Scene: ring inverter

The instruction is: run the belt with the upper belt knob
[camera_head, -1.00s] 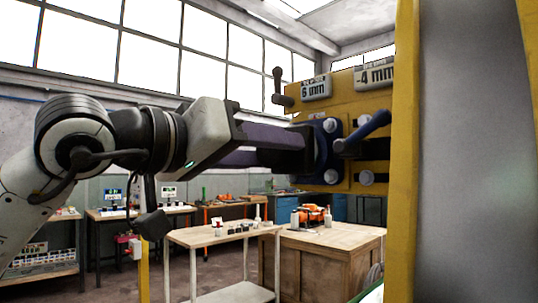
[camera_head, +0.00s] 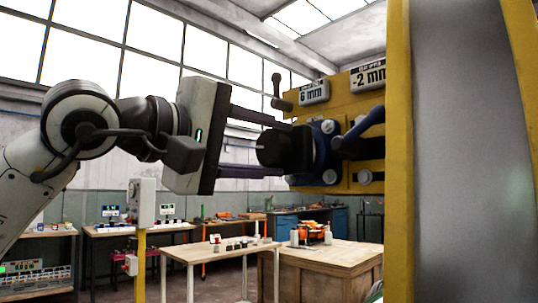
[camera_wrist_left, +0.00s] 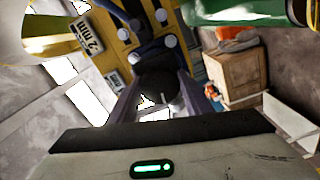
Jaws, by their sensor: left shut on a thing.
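The black round belt knob (camera_head: 273,148) sticks out from a dark blue mount (camera_head: 326,150) on a yellow panel (camera_head: 341,92). It shows between the fingers in the left wrist view (camera_wrist_left: 158,84). My left gripper (camera_head: 287,149) is shut on the knob, one finger above it and one below. The fingertips reach close to the mount and partly hide its near side. A readout plate (camera_head: 367,76) on the panel reads -2 mm, and another plate (camera_head: 313,92) reads 6 mm. My right gripper is not in view.
A dark lever (camera_head: 276,86) stands at the panel's upper left, and a blue handle (camera_head: 362,124) sits right of the mount. A yellow post (camera_head: 398,150) and grey sheet (camera_head: 465,150) fill the right. Tables and a wooden crate (camera_head: 325,262) stand behind.

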